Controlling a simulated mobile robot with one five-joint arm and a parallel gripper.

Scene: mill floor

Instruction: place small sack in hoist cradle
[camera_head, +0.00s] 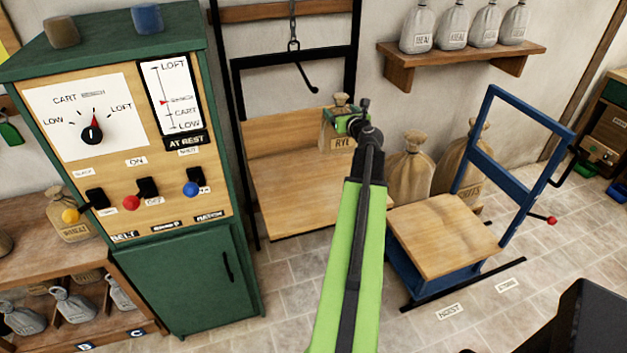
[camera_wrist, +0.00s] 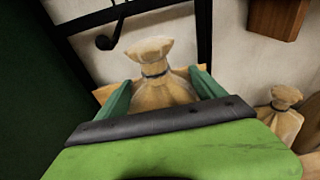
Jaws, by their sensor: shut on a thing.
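A small tan sack (camera_head: 341,101) with a tied neck and a label reading RYE is held in my gripper (camera_head: 345,124). In the wrist view the sack (camera_wrist: 156,77) stands upright between the green fingers of my gripper (camera_wrist: 160,92), which are shut on it. The hoist cradle (camera_head: 300,200) is a wooden platform with a wooden back, in a black frame under a chain and hook (camera_head: 306,75). The sack is in front of the cradle's back, toward its right side. I cannot tell whether its base touches the platform; my arm and gripper hide part of this.
A green control cabinet (camera_head: 185,270) stands left of the cradle. A blue cart (camera_head: 445,235) with a wooden deck is at right. Large sacks (camera_head: 408,170) stand against the wall between them. A wall shelf (camera_head: 455,60) holds several grey sacks above.

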